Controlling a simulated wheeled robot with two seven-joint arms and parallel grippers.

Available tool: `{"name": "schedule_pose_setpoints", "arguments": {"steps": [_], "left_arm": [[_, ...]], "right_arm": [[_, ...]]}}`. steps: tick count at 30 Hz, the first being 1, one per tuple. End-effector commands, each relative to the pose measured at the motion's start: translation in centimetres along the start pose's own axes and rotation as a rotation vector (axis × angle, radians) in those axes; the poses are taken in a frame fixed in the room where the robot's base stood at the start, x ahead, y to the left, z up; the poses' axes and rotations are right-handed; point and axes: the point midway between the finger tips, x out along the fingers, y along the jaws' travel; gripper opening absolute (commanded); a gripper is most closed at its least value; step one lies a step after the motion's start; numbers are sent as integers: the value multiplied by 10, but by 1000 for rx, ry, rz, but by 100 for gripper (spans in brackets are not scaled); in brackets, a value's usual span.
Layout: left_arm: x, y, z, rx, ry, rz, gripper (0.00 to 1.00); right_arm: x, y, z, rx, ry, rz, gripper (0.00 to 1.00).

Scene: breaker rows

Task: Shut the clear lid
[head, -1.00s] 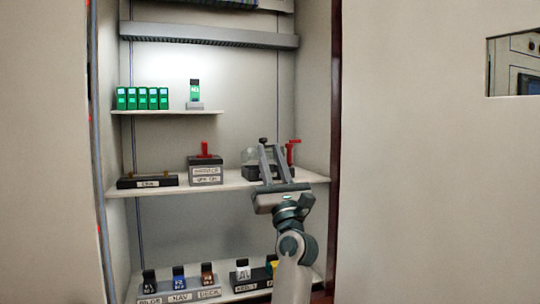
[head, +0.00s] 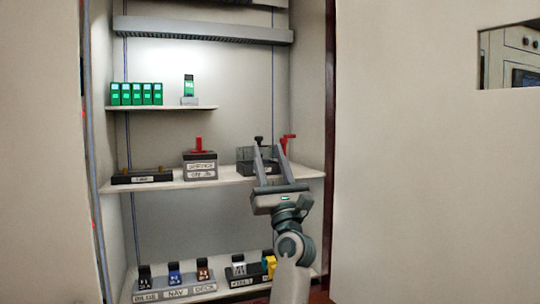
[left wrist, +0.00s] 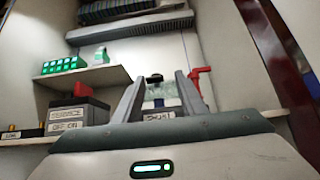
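The clear lid (left wrist: 163,93) is a see-through cover with a black knob (left wrist: 154,78) on top. It belongs to a dark box (head: 244,168) on the right of the middle shelf. The fingers partly hide it, and I cannot tell whether it is fully down. A label (left wrist: 160,117) shows on the box front in the left wrist view. My left gripper (head: 267,150) is open and empty, in front of the box, its fingers either side of the knob in the picture. It also shows in the left wrist view (left wrist: 160,78). My right gripper is not in view.
A red handle (head: 286,139) stands just right of the box. A grey box with a red switch (head: 199,165) is to the left, then a low black block (head: 142,177). Green modules (head: 136,93) sit on the upper shelf (head: 165,108). Coloured breakers (head: 174,275) stand below.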

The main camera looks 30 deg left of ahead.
Motion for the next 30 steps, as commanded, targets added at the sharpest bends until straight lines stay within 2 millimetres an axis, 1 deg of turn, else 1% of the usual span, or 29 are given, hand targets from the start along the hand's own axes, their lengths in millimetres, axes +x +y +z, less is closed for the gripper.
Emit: {"name": "schedule_pose_setpoints", "arguments": {"steps": [1, 11, 17, 20, 23, 30], "left_arm": [[0, 4, -11, 4, 20, 10, 42], [0, 5, -11, 4, 19, 10, 42], [-9, 5, -10, 4, 18, 10, 42], [-20, 4, -10, 4, 17, 9, 42], [-36, 4, -8, 3, 15, 8, 42], [-83, 1, -2, 1, 5, 3, 42]], "right_arm": [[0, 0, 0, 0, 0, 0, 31], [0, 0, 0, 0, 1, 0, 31], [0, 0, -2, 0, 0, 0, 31], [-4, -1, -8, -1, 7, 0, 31], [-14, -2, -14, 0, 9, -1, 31], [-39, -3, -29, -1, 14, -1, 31]]}}
